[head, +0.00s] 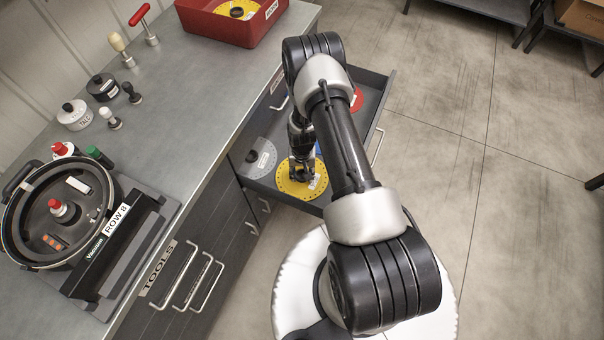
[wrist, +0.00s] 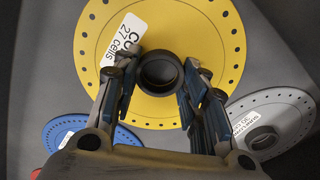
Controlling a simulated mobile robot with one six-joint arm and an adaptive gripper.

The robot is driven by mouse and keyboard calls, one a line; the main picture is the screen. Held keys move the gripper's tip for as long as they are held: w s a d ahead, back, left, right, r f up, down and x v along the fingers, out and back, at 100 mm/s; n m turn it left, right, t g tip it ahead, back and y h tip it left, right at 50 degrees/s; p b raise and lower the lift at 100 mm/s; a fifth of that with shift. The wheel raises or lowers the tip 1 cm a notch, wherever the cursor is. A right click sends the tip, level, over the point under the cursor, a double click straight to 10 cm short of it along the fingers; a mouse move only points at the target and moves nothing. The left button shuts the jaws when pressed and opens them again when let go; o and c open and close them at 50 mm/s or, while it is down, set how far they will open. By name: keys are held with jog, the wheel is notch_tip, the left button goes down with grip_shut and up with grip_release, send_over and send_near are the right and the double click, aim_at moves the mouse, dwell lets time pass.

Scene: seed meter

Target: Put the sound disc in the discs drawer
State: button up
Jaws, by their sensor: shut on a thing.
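My gripper (head: 302,170) points down over the open drawer (head: 372,108) and is shut on the hub of a yellow disc (head: 291,190). In the wrist view my gripper's fingers (wrist: 160,78) sit either side of the dark hub ring (wrist: 160,70). The yellow disc (wrist: 215,50) has a ring of small holes and a white label, partly hidden, reading "27 cells". No break shows in its visible part. I cannot tell whether it touches the drawer floor. A second yellow disc (head: 237,9) lies in a red bin (head: 225,29) on the counter.
The drawer also holds a grey disc (head: 262,156), a red disc (head: 357,100) and a blue disc (wrist: 80,146). The floor (head: 500,190) to the right is clear.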

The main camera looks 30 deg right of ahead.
jog(key=shift+f, duration=0.1)
jog(key=o, duration=1.1)
jog(key=shift+f, duration=0.15)
notch_tip(320, 180, up, 13)
jog(key=p, duration=0.4)
notch_tip(320, 180, up, 15)
jog(key=n+t, duration=0.1)
send_over(302, 177)
jog(key=w+a, duration=0.2)
jog(key=w, duration=0.1)
jog(key=s+a+r+n+t, duration=0.1)
jog(key=s+a+r+n, duration=0.15)
jog(key=r, duration=1.25)
jog(key=s+a+r+t, duration=0.1)
jog(key=s+a+r, duration=0.1)
jog(key=s+r, duration=0.3)
jog(key=s+a+r+n, duration=0.1)
jog(key=s+a+r, duration=0.1)
jog(key=s+r, duration=0.3)
jog(key=s+a+r+n+t, duration=0.1)
jog(key=s+r, duration=0.5)
jog(key=s, duration=0.6)
jog(key=shift+a+n+t, duration=0.25)
jog(key=shift+a+t, duration=0.05)
jog(key=shift+a, duration=0.6)
